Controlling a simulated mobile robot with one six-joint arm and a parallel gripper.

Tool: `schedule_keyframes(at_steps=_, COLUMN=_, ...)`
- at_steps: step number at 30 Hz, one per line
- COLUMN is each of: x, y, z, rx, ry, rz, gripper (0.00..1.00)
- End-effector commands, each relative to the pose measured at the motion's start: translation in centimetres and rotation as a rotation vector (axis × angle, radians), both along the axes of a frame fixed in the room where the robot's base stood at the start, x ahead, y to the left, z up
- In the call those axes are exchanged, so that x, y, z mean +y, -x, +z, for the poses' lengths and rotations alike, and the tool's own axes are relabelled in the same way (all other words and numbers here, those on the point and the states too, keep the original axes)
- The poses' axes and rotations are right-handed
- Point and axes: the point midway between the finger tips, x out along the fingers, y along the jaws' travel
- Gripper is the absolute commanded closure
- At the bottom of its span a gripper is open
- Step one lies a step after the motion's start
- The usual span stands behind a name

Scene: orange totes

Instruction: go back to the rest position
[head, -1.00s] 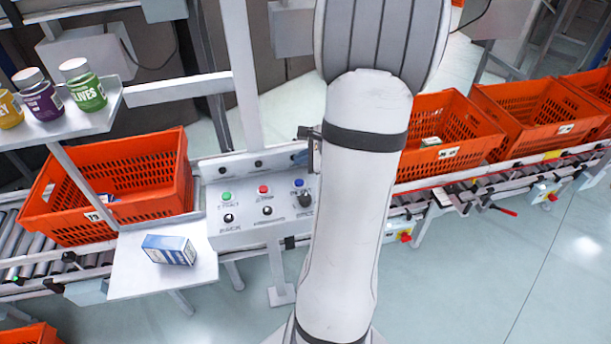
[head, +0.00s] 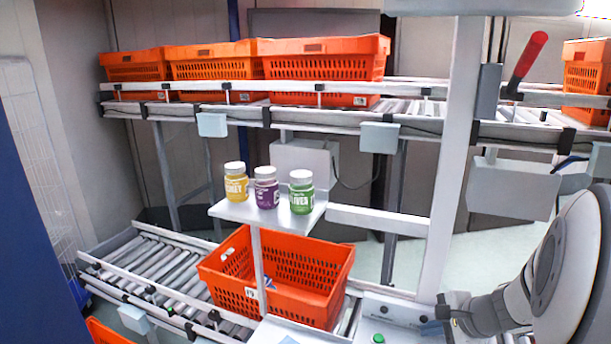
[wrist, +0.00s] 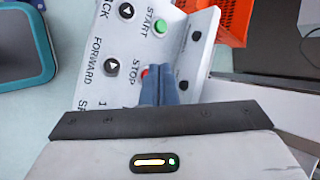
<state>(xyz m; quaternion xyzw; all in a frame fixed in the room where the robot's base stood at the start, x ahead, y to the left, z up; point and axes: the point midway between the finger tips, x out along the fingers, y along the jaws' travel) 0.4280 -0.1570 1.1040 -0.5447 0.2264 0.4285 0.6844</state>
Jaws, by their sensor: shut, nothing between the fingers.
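My gripper (wrist: 158,74) is shut and empty in the wrist view. Its fingers are over the grey control panel (wrist: 198,28), next to a red button that they partly cover; whether they touch the panel I cannot tell. The panel also has a green button (wrist: 160,27) and labels such as START, STOP and FORWARD. In the head view my arm enters at the lower right, and the panel (head: 408,312) shows only partly at the bottom edge with its green button (head: 378,338).
An orange tote (head: 330,285) stands on the lower roller conveyor (head: 150,265). Above it a small shelf (head: 235,211) holds a yellow jar (head: 236,184), a purple jar (head: 266,190) and a green jar (head: 301,195). Several orange totes line the upper conveyor. A white post (head: 455,160) rises beside the panel.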

Motion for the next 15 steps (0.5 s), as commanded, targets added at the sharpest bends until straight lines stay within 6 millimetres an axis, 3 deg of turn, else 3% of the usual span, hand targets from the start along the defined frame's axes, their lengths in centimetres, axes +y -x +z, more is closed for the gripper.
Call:
schedule_keyframes(at_steps=1, x=3.3, y=0.6, z=1.1, rx=-0.006, ry=0.074, rz=0.146, gripper=1.0)
schedule_keyframes(at_steps=6, x=10.5, y=4.5, z=3.2, rx=-0.004, ry=0.326, rz=0.584, gripper=1.0)
schedule_keyframes(at_steps=10, x=13.7, y=8.0, z=4.4, rx=-0.017, ry=0.536, rz=0.884, gripper=1.0)
schedule_keyframes(at_steps=15, x=15.2, y=11.4, z=5.5, rx=-0.042, ry=0.779, rz=1.168, gripper=1.0)
